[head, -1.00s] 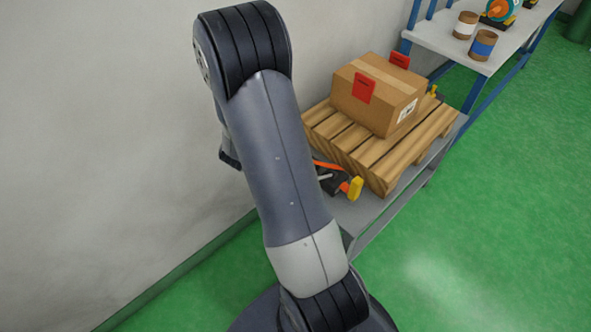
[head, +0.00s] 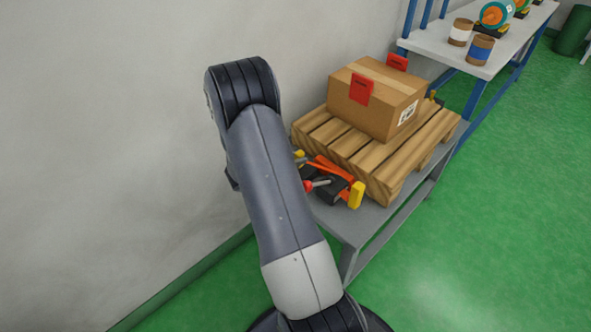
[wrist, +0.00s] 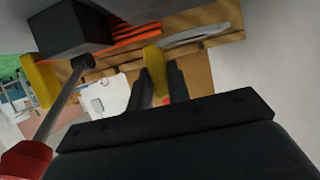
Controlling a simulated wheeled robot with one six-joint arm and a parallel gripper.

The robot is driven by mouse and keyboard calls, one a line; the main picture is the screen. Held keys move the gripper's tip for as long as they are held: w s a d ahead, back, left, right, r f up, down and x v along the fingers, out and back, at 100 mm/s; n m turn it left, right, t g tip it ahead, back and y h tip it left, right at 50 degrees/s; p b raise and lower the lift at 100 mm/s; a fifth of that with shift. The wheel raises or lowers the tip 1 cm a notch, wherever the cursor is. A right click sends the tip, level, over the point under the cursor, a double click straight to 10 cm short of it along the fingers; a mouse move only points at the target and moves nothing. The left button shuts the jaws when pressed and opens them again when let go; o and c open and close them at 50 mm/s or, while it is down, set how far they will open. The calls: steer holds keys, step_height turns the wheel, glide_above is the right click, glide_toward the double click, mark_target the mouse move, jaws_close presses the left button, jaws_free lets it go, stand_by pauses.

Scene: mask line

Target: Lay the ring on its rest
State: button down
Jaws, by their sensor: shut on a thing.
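My gripper shows in the wrist view (wrist: 158,92); its two black fingers are close together on a narrow yellow piece (wrist: 153,68). I cannot tell whether this piece is the ring; no clear ring shape shows. In the head view my gripper is hidden behind my own arm. I cannot make out the ring's rest. A clamp-like tool (head: 329,166) with orange bar, black block and yellow ends lies on the grey bench, left of the pallet. In the wrist view its black block (wrist: 70,32), grey rod and red handle (wrist: 25,160) are close to my gripper.
A wooden pallet (head: 345,150) on the grey bench (head: 362,226) carries a cardboard box (head: 377,104) with red tags. A second bench (head: 440,42) behind it holds two wrapped rolls and teal-orange devices. A wall stands at left. Green floor is clear at right.

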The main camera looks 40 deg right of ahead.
steer(key=shift+f+b, duration=0.4)
steer(key=shift+f, duration=1.3)
steer(key=shift+f, duration=0.15)
steer(key=c, duration=1.3)
jaws_free()
steer(key=shift+a+r, duration=0.3)
steer(key=shift+r, duration=0.05)
steer(key=p+v, duration=0.2)
steer(key=v, duration=0.9)
steer(key=shift+s+a, duration=0.1)
steer(key=shift+a, duration=0.05)
